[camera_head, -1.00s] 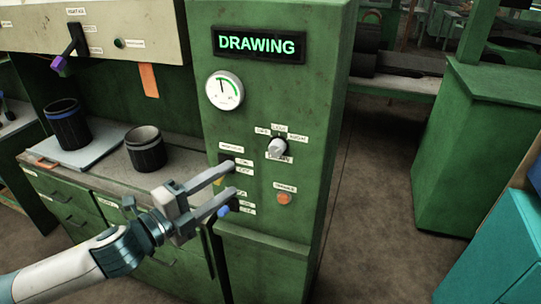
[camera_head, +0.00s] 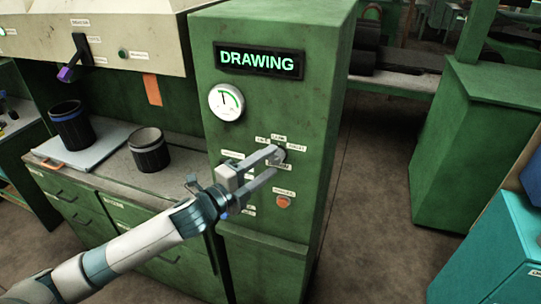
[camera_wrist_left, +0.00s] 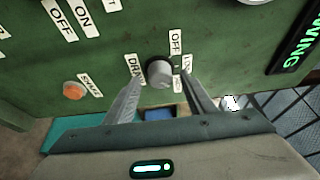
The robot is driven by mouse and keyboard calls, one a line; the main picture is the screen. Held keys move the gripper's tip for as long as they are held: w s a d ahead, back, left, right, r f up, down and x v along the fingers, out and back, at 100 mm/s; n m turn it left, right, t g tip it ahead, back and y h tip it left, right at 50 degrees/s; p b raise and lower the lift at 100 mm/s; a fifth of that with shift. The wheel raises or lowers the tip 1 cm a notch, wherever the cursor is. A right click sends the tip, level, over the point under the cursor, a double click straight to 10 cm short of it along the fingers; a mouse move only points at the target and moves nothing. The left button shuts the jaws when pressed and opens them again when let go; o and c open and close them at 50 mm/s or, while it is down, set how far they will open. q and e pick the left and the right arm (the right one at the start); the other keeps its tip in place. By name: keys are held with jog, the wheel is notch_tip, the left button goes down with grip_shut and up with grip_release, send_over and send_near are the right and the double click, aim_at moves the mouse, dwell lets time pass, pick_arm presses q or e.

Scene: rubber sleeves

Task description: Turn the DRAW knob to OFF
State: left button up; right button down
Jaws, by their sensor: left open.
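The DRAW knob (camera_head: 280,153) is a small round pale grey knob on the green cabinet's front panel, with several white labels around it. In the left wrist view the knob (camera_wrist_left: 160,73) sits between my two fingertips, near labels reading OFF and DRAW. My left gripper (camera_head: 273,160) is open, its fingers on either side of the knob; gaps seem to show beside it, and contact cannot be told. In the head view the fingertips partly cover the knob, and its pointing direction is unclear. My right gripper is not in view.
A lit DRAWING display (camera_head: 259,61) and a round gauge (camera_head: 226,102) are above. An orange button (camera_head: 283,201) is below the knob. Two dark cups (camera_head: 70,126) (camera_head: 149,152) stand on the left counter. Open floor lies right of the cabinet.

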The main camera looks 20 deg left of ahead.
pick_arm(q)
jog(key=shift+w+d, duration=0.3)
jog(key=shift+w, duration=0.35)
jog(key=c, duration=1)
jog(key=shift+c, duration=0.2)
jog(key=shift+f, duration=0.1)
